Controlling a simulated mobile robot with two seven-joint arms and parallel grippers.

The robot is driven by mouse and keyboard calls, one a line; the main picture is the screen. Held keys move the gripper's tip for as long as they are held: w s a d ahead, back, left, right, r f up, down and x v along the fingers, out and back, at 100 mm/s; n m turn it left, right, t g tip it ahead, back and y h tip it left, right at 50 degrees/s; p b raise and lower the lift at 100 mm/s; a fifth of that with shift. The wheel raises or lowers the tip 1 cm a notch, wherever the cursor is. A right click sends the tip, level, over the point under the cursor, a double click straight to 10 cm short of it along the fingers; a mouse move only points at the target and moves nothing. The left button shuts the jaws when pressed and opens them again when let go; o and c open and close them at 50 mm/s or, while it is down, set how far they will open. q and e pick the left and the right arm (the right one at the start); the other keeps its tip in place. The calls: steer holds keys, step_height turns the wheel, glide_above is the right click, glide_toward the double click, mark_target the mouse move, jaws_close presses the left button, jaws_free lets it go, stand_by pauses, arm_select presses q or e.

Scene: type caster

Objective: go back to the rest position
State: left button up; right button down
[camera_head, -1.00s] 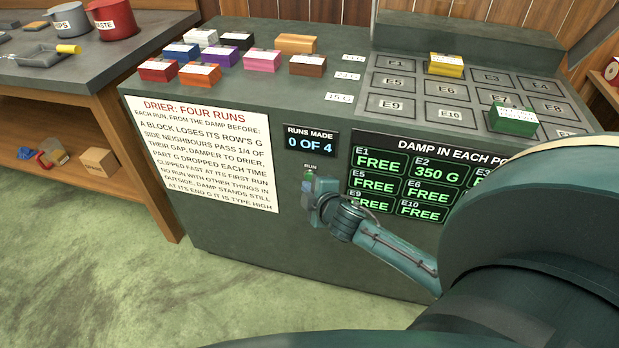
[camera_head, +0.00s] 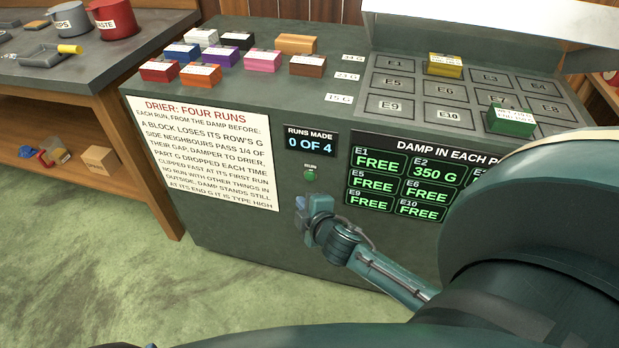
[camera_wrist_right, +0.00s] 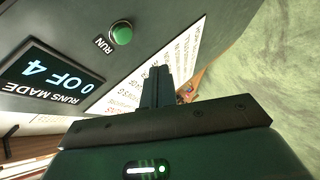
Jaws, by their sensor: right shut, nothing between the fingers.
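My right gripper (camera_head: 304,212) is shut and empty, in front of the drier's front face (camera_head: 235,232), below and a little left of the green RUN button (camera_head: 310,174). It is apart from the button, which is in plain sight. In the right wrist view the closed fingers (camera_wrist_right: 160,75) point toward the white instruction sheet (camera_wrist_right: 185,55), with the RUN button (camera_wrist_right: 121,33) to their left. The counter above the button reads 0 of 4. My left gripper is not in view.
On the drier top, several coloured blocks stand at left. A yellow block (camera_head: 445,65) and a green block (camera_head: 510,121) stand on the marked grid at right. A pale-edged lid (camera_head: 490,25) is tilted behind the grid. A bench (camera_head: 110,70) with pots stands left.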

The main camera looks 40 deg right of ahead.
stand_by(0.3)
steer(key=s+a+r+m+y, duration=0.2)
steer(key=s+a+m+y, duration=0.3)
steer(key=s+a, duration=0.6)
arm_select(q)
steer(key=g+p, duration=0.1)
steer(key=p, duration=0.6)
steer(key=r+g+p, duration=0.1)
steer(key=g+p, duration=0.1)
steer(key=p, duration=0.5)
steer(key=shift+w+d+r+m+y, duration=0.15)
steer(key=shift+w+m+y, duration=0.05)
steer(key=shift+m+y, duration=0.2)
arm_select(e)
steer(key=s+a+r+m+g, duration=0.1)
steer(key=s+r+m, duration=0.1)
steer(key=r, duration=0.3)
steer(key=s+a+r+m+g, duration=0.1)
steer(key=s+a+r+m, duration=0.1)
steer(key=r, duration=0.3)
steer(key=shift+s+a+y, duration=0.25)
steer(key=shift+s+y, duration=0.05)
steer(key=shift+s, duration=0.5)
